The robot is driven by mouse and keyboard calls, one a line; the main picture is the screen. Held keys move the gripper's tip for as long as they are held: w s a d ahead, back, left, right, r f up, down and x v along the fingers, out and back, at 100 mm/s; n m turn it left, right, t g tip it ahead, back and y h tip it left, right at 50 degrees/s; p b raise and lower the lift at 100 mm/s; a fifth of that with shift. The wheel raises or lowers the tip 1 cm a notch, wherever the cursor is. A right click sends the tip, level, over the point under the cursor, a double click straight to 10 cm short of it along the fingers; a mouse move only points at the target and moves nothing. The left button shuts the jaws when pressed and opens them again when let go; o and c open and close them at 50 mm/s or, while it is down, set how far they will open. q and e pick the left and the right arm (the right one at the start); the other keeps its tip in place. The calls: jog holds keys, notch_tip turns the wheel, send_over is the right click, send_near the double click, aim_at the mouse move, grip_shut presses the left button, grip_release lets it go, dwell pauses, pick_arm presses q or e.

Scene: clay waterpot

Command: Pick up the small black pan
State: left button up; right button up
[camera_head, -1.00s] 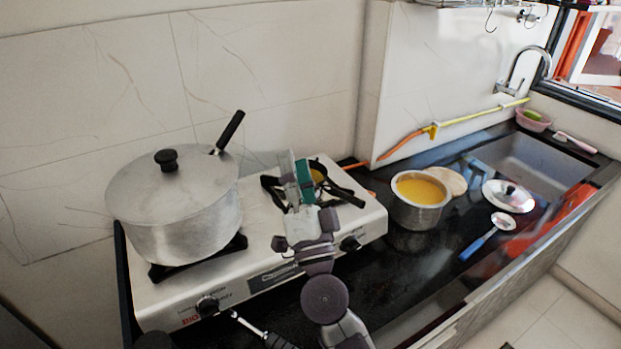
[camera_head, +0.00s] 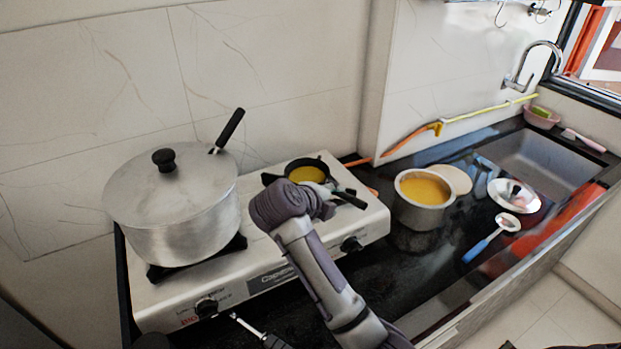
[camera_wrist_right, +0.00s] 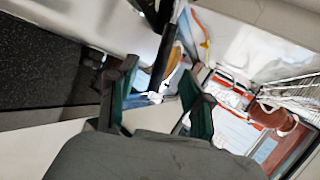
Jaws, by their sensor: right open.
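The small black pan (camera_head: 324,164) sits on the right burner of the stove, with yellow food in it. Its dark handle (camera_head: 349,199) points toward the front right. My right gripper (camera_head: 322,203) is beside the pan, close to the handle; my wrist partly hides the gripper and the near side of the burner. In the right wrist view the two green-lined fingers (camera_wrist_right: 157,80) are apart, and a long dark bar (camera_wrist_right: 164,48), which looks like the pan handle, shows between and beyond them. I cannot tell whether they touch it.
A large lidded pot (camera_head: 178,215) stands on the left burner of the white stove (camera_head: 265,290), its black handle sticking up. A pot of yellow food (camera_head: 424,190), a lid (camera_head: 514,196) and a blue-handled spoon (camera_head: 490,238) are on the black counter to the right.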

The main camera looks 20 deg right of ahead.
aim_at(345, 197)
jog(key=x, duration=0.3)
jog(key=shift+d, duration=0.1)
jog(key=shift+w+d+p, duration=0.15)
jog(key=shift+d+p, duration=0.05)
jog(key=shift+p, duration=0.15)
jog(key=p+x, duration=0.1)
jog(key=x, duration=0.4)
jog(key=shift+p, duration=0.3)
jog(key=shift+a+r, duration=0.1)
jog(key=shift+a, duration=0.05)
jog(key=shift+c, duration=1)
grip_shut()
jog(key=shift+r, duration=0.1)
